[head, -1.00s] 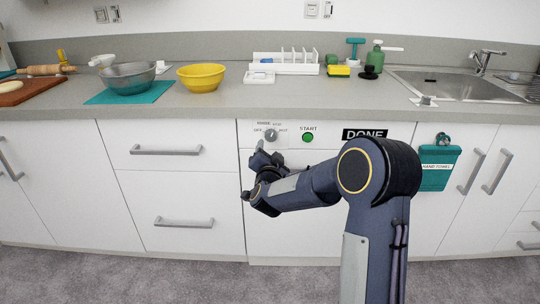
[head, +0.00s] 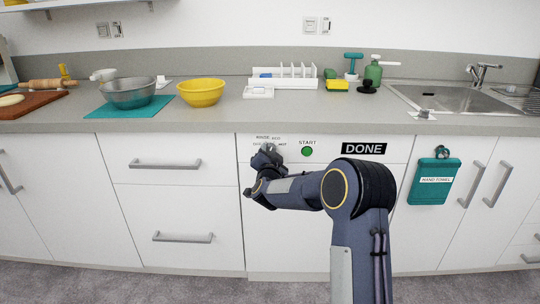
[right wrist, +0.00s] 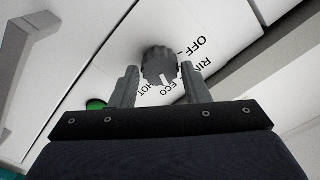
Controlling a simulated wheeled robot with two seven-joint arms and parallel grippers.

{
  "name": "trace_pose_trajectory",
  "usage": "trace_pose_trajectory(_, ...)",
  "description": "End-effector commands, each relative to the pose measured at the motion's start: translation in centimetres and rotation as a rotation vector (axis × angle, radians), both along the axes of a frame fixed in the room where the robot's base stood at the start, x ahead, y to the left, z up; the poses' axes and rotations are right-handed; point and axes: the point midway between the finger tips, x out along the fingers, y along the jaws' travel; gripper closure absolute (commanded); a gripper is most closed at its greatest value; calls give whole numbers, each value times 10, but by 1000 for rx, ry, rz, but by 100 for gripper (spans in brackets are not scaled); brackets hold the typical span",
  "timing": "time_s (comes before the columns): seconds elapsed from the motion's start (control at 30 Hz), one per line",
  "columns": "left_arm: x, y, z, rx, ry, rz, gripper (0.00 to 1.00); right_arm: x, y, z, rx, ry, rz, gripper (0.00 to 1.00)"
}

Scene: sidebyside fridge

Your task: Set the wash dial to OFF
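The wash dial (right wrist: 160,64) is a dark grey ribbed knob on the white appliance front. In the right wrist view its white mark points down, toward the ECO label. OFF (right wrist: 203,45) is printed up and right of the knob. My right gripper (right wrist: 159,72) is open, with one finger on each side of the dial; gaps seem to show, and I cannot tell whether either finger touches it. In the head view the right gripper (head: 266,156) is at the panel and covers most of the dial. My left gripper is not in view.
The green START button (head: 307,151) and black DONE label (head: 364,148) are right of the dial. The counter edge (head: 270,126) runs just above the panel.

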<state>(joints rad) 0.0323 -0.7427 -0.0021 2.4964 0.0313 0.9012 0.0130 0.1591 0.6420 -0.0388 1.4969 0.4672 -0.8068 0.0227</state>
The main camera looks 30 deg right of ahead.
Motion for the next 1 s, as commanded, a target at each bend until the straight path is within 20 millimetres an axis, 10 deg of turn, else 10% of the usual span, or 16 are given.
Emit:
trace_pose_trajectory(0.23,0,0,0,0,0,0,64,0,0,0,0,0,0,88)
trace_pose_trajectory(1.0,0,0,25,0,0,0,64,0,2,3,-338,207,2,88)
